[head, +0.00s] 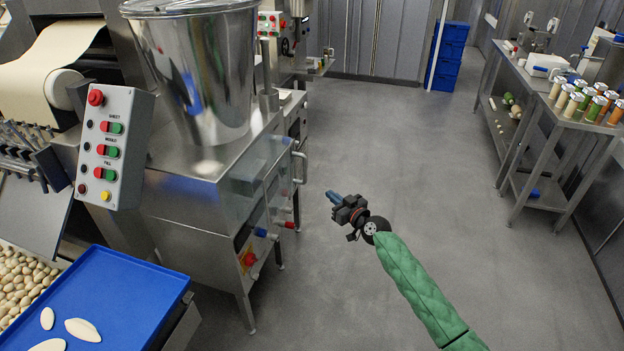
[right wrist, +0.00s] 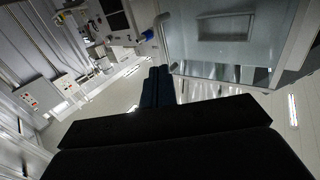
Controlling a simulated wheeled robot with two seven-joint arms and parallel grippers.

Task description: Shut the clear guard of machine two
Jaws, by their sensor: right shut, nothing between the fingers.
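A steel machine (head: 190,215) with a large round hopper (head: 195,70) stands at the centre left. A clear guard (head: 272,185) is on its right side, with an upright metal handle (head: 302,168) at its outer edge. I cannot tell how far open the guard is, or read a machine number. My right gripper (head: 335,198) is shut and empty, to the right of the handle and apart from it. In the right wrist view the blue fingers (right wrist: 158,86) are together, with the clear panel (right wrist: 230,45) beyond them at upper right. My left gripper is not in view.
A control box (head: 115,147) with coloured buttons stands left of the machine. A blue tray (head: 120,290) with pale pasta pieces is at lower left. A steel table (head: 575,120) with several jars is at right. Blue crates (head: 447,55) stand at the back. The floor (head: 420,150) between is clear.

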